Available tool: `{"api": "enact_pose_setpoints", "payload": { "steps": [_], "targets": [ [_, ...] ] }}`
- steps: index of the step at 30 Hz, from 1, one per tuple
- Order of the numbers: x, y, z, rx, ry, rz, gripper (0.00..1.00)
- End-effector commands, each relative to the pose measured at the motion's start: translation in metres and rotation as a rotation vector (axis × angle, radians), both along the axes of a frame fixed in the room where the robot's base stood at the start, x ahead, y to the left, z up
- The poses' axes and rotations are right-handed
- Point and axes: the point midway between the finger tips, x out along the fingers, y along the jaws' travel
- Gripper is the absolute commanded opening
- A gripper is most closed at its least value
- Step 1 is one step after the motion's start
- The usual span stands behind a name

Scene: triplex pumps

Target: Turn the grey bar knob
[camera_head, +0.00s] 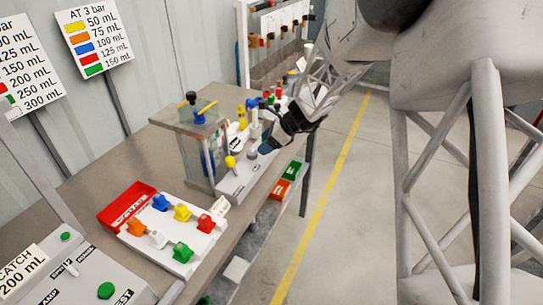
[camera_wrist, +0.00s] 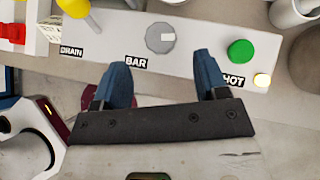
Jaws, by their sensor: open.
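The grey bar knob (camera_wrist: 160,38) is a round dial with a pale mark towards its right side. It sits on the white panel (camera_wrist: 110,30), above and right of a "BAR" label, in the wrist view. My gripper (camera_wrist: 162,72) has its two blue fingers spread apart, with nothing between them. In that picture the fingertips lie just below the knob, one to each side, and I see no contact. In the head view my gripper (camera_head: 268,143) is at the right end of the panel on the bench; the knob there is small and hard to make out.
A yellow knob (camera_wrist: 74,7) is at upper left. In the head view a clear-walled box (camera_head: 200,150) stands beside the panel.

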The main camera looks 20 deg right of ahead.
Motion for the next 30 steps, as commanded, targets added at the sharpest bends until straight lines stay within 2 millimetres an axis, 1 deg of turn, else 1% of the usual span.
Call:
{"api": "enact_pose_setpoints", "payload": {
  "steps": [1, 4, 6, 17, 30],
  "targets": [
    [-0.002, -0.005, 0.006, 0.000, -0.002, -0.002, 0.67],
    [-0.006, -0.013, 0.014, -0.002, -0.001, -0.003, 0.67],
    [-0.013, -0.006, 0.020, -0.024, -0.018, 0.035, 0.67],
    [-0.046, 0.014, 0.049, -0.136, -0.096, 0.211, 0.67],
    [-0.094, 0.035, 0.082, -0.279, -0.195, 0.442, 0.67]
  ]
}}
